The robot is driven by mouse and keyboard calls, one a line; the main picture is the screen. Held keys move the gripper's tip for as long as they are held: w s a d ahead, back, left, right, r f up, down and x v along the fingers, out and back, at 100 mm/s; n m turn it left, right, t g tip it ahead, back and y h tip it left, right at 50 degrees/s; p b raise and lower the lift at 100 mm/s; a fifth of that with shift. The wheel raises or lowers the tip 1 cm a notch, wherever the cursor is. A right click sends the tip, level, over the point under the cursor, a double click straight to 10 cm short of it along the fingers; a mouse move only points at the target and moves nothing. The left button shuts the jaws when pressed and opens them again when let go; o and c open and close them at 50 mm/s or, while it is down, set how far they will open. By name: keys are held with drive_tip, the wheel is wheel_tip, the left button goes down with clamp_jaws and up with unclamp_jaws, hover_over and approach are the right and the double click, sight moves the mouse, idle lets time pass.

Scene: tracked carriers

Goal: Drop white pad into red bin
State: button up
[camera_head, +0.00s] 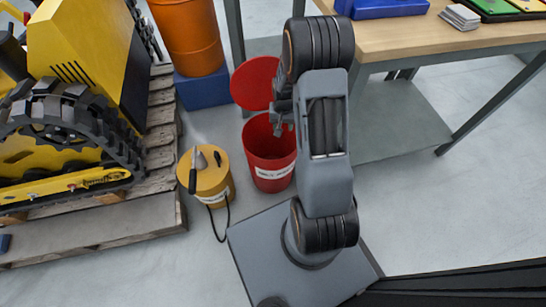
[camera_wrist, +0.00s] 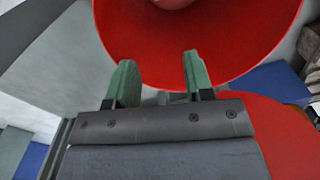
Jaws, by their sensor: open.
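The red bin (camera_head: 268,172) stands on the floor with its lid (camera_head: 252,82) raised at the back and a white label on its front. My gripper (camera_head: 283,118) is over the bin's mouth, partly hidden by my arm. In the wrist view my gripper (camera_wrist: 160,78) is open, with nothing between its green fingertips. The red bin (camera_wrist: 200,50) opens beyond the fingertips there.
A yellow drum (camera_head: 208,182) with tools on top stands close left of the bin. A workbench (camera_head: 430,40) at the right holds a stack of pale pads (camera_head: 460,17) and a blue container (camera_head: 385,6). A tracked yellow machine (camera_head: 60,130) stands on a pallet at left.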

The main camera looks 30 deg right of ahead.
wheel_tip(320, 180, up, 11)
drive_tip(key=p, duration=0.3)
drive_tip(key=shift+f, duration=0.2)
idle(0.3)
drive_tip(key=s+a+r+n+t+p, duration=0.1)
drive_tip(key=s+a+r+p, duration=0.3)
drive_tip(key=r+p, duration=0.6)
drive_tip(key=s+a+r+n+t+p, duration=0.1)
drive_tip(key=s+a+r+p, duration=0.3)
drive_tip(key=r+p, duration=0.6)
drive_tip(key=s+a+r+n+t+p, duration=0.1)
drive_tip(key=s+a+r+n+p, duration=0.2)
drive_tip(key=r, duration=2.3)
drive_tip(key=s+a+p, duration=0.1)
drive_tip(key=s+p, duration=0.3)
drive_tip(key=p, duration=0.3)
drive_tip(key=shift+s+a+r+t, duration=0.2)
drive_tip(key=shift+r+t, duration=0.1)
drive_tip(key=shift+r, duration=0.05)
